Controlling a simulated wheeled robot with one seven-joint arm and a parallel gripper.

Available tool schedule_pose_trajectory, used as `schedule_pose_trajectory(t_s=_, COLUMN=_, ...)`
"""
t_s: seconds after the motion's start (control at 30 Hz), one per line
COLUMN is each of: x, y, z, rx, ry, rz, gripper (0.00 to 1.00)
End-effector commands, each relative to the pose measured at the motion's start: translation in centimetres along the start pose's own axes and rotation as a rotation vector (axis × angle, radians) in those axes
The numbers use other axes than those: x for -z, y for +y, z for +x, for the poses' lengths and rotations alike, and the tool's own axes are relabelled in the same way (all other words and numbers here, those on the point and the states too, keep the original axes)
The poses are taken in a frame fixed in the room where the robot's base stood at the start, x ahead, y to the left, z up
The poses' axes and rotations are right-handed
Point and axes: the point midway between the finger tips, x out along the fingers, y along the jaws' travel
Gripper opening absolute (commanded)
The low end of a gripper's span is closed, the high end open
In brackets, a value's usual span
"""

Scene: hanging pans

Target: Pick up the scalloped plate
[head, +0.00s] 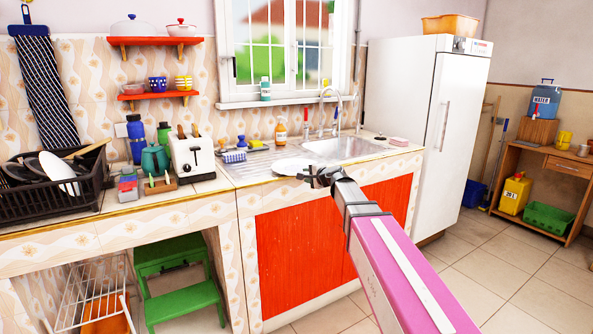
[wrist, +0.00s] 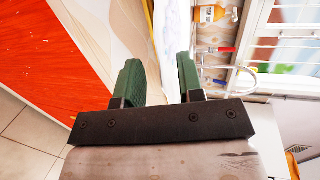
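The scalloped plate appears to be the white plate (head: 286,167) lying on the sink's drainboard, near the front edge of the counter. My gripper (head: 318,178) is just right of the plate in the head view, at about counter height. In the wrist view my gripper's two green fingers (wrist: 160,82) are apart with a clear gap. A pale surface (wrist: 173,35) shows beyond and between the fingertips; it may be the plate, seen nearly edge-on. I see no contact, and the plate's scalloped rim is too small to make out.
The sink basin (head: 342,148) and faucet (head: 337,108) are behind my gripper. A soap bottle (head: 281,131) stands behind the plate. The toaster (head: 193,157) and a black dish rack (head: 55,185) are on the counter to the left. Red cabinet doors (head: 300,246) are below.

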Motion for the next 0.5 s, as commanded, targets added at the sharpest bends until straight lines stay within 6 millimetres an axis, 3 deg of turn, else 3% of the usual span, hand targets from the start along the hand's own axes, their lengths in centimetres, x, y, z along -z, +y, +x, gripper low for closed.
schedule_pose_trajectory(t_s=0.1, x=0.01, y=-0.03, z=1.42, rx=0.0, ry=0.0, rz=0.0, gripper=0.35)
schedule_pose_trajectory(t_s=0.33, x=-0.05, y=0.0, z=1.41, rx=0.0, ry=0.001, rz=0.0, gripper=0.35)
schedule_pose_trajectory(t_s=0.43, x=-0.05, y=0.01, z=1.4, rx=0.0, ry=0.0, rz=0.0, gripper=0.02)
schedule_pose_trajectory(t_s=0.5, x=-0.05, y=0.01, z=1.4, rx=0.0, ry=0.0, rz=0.0, gripper=0.0)
